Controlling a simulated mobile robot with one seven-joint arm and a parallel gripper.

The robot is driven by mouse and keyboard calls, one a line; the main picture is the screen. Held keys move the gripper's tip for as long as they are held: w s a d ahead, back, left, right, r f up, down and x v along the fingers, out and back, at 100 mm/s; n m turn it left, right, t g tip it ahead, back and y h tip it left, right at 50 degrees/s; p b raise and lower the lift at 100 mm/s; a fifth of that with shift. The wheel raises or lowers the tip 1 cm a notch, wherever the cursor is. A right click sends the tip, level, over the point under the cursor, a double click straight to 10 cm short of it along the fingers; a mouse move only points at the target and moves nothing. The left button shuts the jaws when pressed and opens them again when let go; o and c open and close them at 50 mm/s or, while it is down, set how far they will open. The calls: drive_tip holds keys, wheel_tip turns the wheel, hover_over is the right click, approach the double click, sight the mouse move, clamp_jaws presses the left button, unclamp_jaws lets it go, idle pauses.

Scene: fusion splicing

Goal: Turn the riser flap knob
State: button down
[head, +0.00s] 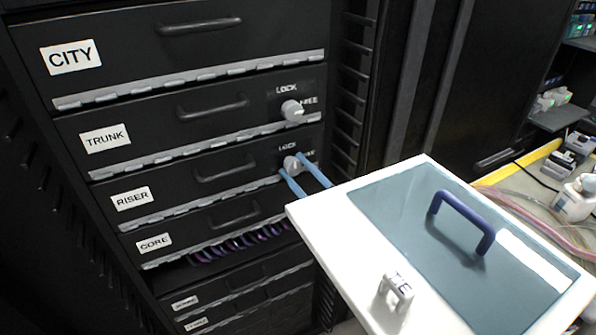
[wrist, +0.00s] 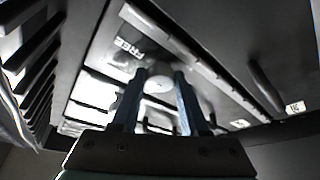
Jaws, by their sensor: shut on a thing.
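The riser flap (head: 175,185) is a black drawer-like front with a RISER label at its left and a dark handle. Its pale round knob (head: 291,164) sits at the right end, between LOCK and partly covered FREE lettering. The knob also shows in the wrist view (wrist: 158,86), beside the FREE lettering. My gripper (head: 293,166) has its two blue fingers on either side of the knob and is shut on it. The wrist view shows the gripper (wrist: 160,78) with a finger at each side of the knob. Which way the knob points is hard to tell.
A trunk flap with its own pale knob (head: 292,110) is just above; a core flap (head: 200,225) is below. A cluttered bench (head: 535,195) stands at right.

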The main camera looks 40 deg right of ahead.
idle(0.3)
drive_tip(key=shift+c, duration=2.1)
unclamp_jaws()
drive_tip(key=shift+s, duration=0.1)
drive_tip(key=p+v, duration=0.1)
drive_tip(key=v, duration=1.1)
drive_tip(key=shift+s+f, duration=0.2)
drive_tip(key=shift+s, duration=0.15)
